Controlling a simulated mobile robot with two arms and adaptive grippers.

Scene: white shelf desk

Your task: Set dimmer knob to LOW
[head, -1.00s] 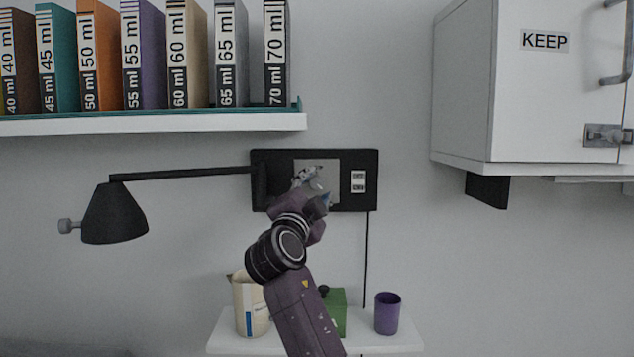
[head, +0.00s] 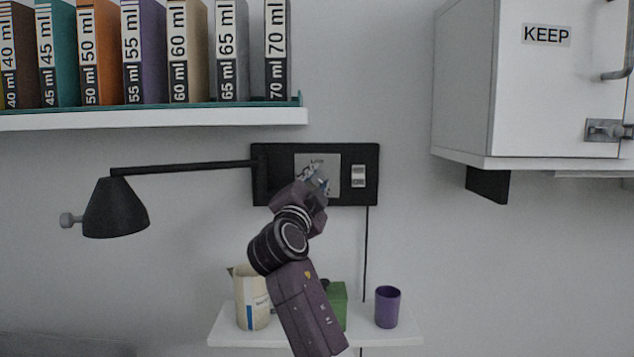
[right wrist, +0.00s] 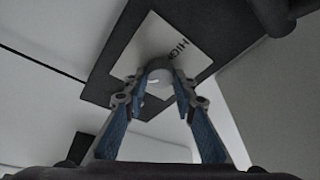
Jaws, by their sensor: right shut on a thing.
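The dimmer plate (head: 331,164) is a light grey square on a black wall panel (head: 368,190). A small dark label, too small to read surely, shows at its top in the head view. In the right wrist view the plate (right wrist: 150,38) carries a partly covered label starting "HIG". The round grey dimmer knob (right wrist: 159,76) sits between my right gripper's (right wrist: 158,88) blue-padded fingers, which are shut on it. The right gripper (head: 318,178) covers the knob in the head view. The knob's pointer cannot be made out. My left gripper is not in view.
A black lamp (head: 115,208) on a long arm reaches left from the panel. Below, a small shelf (head: 385,338) holds a cream container (head: 250,300), a green box (head: 338,305) and a purple cup (head: 387,308).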

